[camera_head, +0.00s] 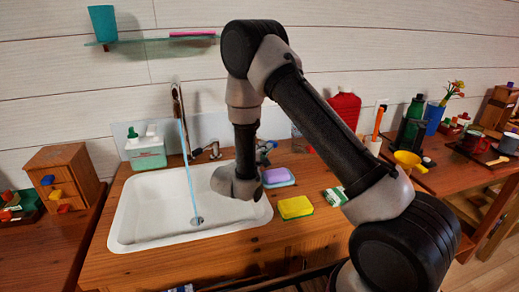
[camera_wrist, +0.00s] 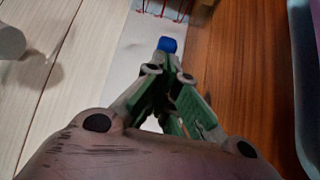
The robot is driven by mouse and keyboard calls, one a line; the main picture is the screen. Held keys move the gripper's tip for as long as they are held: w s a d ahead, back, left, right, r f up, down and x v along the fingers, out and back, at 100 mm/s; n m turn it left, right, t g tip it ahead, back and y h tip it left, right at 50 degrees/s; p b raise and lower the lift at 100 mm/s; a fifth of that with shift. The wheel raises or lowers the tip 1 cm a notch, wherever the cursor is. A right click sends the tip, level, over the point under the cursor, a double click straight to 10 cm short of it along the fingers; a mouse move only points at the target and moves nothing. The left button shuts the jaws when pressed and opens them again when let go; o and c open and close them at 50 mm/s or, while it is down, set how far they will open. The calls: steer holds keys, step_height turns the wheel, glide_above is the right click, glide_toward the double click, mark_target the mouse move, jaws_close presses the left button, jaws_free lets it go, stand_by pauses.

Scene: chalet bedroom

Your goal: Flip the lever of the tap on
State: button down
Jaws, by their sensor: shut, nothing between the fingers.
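The tap's metal spout (camera_head: 177,95) rises behind the white sink (camera_head: 122,228). A thin blue stream of water (camera_head: 188,165) runs from it to the drain. The tap's lever (camera_head: 212,149) stands at the back rim, right of the spout. My gripper (camera_head: 265,150) is right of the lever, low by the backsplash, partly hidden behind my arm. In the wrist view my gripper (camera_wrist: 167,70) is shut, its green-padded fingers meeting with nothing between them. A small blue piece (camera_wrist: 167,44) shows at the fingertips; I cannot tell what it belongs to.
A purple-topped dish (camera_head: 278,177) and a yellow sponge (camera_head: 295,207) lie on the counter right of the sink. A green-and-white soap dispenser (camera_head: 147,152) stands at the back left. A glass shelf (camera_head: 150,41) is above. A red bottle (camera_head: 345,108) stands behind my arm.

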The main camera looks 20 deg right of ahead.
steer(key=shift+w+d, duration=0.1)
steer(key=shift+d, duration=0.4)
stand_by(0.4)
